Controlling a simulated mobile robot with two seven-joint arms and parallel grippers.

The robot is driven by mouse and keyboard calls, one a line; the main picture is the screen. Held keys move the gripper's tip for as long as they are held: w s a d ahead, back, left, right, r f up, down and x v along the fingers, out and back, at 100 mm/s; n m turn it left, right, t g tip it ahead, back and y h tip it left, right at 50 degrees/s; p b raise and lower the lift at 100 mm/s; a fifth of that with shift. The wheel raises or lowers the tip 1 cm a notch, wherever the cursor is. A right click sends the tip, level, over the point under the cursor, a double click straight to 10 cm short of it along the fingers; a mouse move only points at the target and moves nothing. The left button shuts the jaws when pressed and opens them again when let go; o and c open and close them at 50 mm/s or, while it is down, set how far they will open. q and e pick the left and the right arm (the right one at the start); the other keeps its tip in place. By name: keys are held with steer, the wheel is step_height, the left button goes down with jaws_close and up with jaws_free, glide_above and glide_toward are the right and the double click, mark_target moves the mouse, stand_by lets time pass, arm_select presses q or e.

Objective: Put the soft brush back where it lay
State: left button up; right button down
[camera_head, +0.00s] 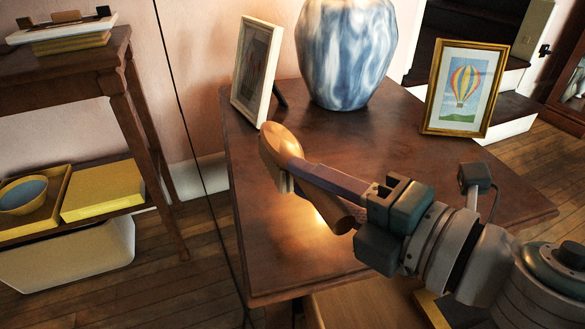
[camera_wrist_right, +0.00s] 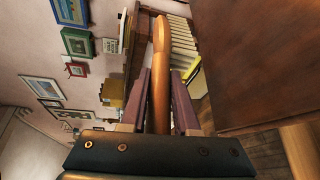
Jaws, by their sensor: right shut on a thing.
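My right gripper (camera_head: 306,176) is shut on the soft brush (camera_head: 281,140), a tan wooden piece with a rounded end. The brush is over the dark wooden table (camera_head: 270,240), and part of it is hidden behind the purple fingers. A paler part hangs under its rounded end, and a wooden end shows below the fingers. I cannot tell whether the brush touches the table. In the right wrist view the brush (camera_wrist_right: 161,65) stands out between the two fingers of the gripper (camera_wrist_right: 161,85). My left gripper is not in view.
On the table stand a blue and white vase (camera_head: 345,60), a white-framed picture (camera_head: 256,70) and a gold-framed balloon picture (camera_head: 464,90). At left, a side table (camera_head: 70,65) holds stacked books, with a yellow box (camera_head: 103,190) on its lower shelf. The table's front left is clear.

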step_height(320, 180, down, 8)
steer(key=b, duration=0.5)
steer(key=shift+f, duration=0.1)
steer(key=c, duration=1.1)
jaws_free()
steer(key=shift+f, duration=0.1)
steer(key=o, duration=0.4)
steer(key=shift+o, duration=0.2)
